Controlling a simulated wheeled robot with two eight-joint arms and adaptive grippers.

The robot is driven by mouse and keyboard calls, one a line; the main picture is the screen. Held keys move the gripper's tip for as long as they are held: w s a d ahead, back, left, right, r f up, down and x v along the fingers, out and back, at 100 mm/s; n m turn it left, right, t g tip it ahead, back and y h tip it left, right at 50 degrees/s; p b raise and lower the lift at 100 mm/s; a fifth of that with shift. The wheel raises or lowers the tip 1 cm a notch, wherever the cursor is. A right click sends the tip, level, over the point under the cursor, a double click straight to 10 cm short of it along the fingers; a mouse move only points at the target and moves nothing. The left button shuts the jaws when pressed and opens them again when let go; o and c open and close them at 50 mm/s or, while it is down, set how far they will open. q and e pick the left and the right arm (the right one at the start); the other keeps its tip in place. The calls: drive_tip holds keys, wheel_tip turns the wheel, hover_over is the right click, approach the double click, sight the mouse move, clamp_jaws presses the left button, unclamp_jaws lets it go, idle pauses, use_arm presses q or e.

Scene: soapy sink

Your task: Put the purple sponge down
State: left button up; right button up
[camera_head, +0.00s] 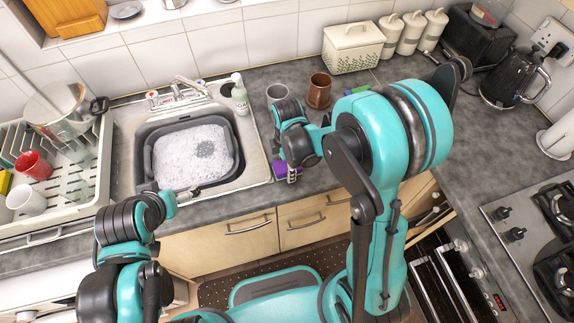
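The purple sponge (280,170) is at the front edge of the counter, just right of the sink. My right gripper (292,174) points down at it, with its fingers against the sponge and seemingly shut on it. The wrist above hides part of the grip, and I cannot tell whether the sponge touches the counter. My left gripper (184,198) is at the sink's front edge, away from the sponge; its fingers are too small to tell open from shut.
The sink holds a grey basin (234,175) of suds. A soap bottle (240,99) stands by the tap. A dish rack (92,190) is left.

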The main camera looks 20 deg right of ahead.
drive_tip(key=shift+r, duration=0.25)
wheel_tip(320, 180, up, 11)
drive_tip(key=p, duration=0.3)
drive_tip(key=s+d+r+m+t, duration=0.4)
drive_tip(key=s+r+m+t, duration=0.3)
drive_tip(key=m, duration=1.1)
drive_tip(key=s+r, duration=0.2)
drive_tip(key=s, duration=0.1)
drive_tip(key=shift+s+d, duration=0.15)
drive_tip(key=shift+d, duration=0.25)
drive_tip(key=shift+f, duration=0.2)
wheel_tip(320, 180, down, 10)
drive_tip(key=b, duration=0.9)
drive_tip(key=shift+r, duration=0.2)
